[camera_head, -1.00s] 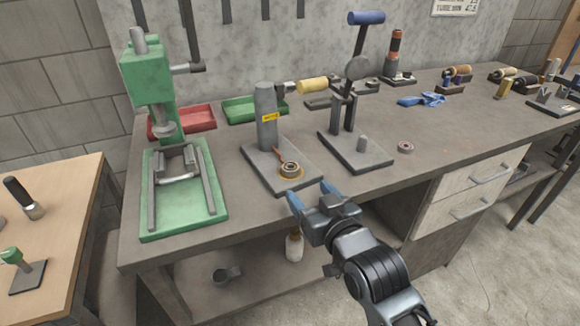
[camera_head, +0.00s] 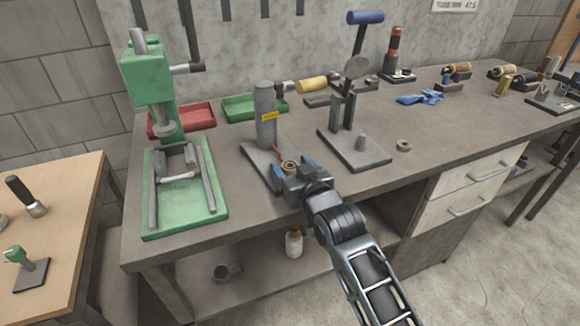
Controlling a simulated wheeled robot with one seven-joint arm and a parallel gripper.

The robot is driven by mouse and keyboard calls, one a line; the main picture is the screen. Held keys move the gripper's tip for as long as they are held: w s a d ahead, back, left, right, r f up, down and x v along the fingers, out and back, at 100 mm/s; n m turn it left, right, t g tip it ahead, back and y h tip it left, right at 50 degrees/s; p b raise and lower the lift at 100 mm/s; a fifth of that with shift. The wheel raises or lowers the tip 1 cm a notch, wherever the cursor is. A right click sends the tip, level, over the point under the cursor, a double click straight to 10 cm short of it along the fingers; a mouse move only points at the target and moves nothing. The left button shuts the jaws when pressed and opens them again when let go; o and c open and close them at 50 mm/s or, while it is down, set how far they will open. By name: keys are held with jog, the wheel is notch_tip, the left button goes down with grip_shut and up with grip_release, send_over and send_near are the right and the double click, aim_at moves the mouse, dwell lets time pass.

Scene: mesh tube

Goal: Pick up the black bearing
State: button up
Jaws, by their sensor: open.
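A small dark ring-shaped bearing (camera_head: 288,166) with a brass-coloured rim sits on the grey base plate (camera_head: 262,165) of a small press with a grey column. My gripper (camera_head: 291,169) is open, with its blue fingers at this bearing, one on its left and one on its right. The gripper body hides the near part of the bearing and the right part of the plate. I cannot tell whether the fingers touch it. Another small ring (camera_head: 404,146), greyish with a reddish-brown middle, lies apart on the workbench at the right.
A green press (camera_head: 150,75) stands at the left of the workbench (camera_head: 245,222). A grey lever press (camera_head: 352,110) stands just right of my gripper. A red tray (camera_head: 195,113) and a green tray (camera_head: 240,108) lie behind.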

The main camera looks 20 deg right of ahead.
jog(key=shift+f, duration=0.15)
jog(key=shift+f, duration=0.15)
jog(key=c, duration=1.2)
jog(key=shift+c, duration=0.2)
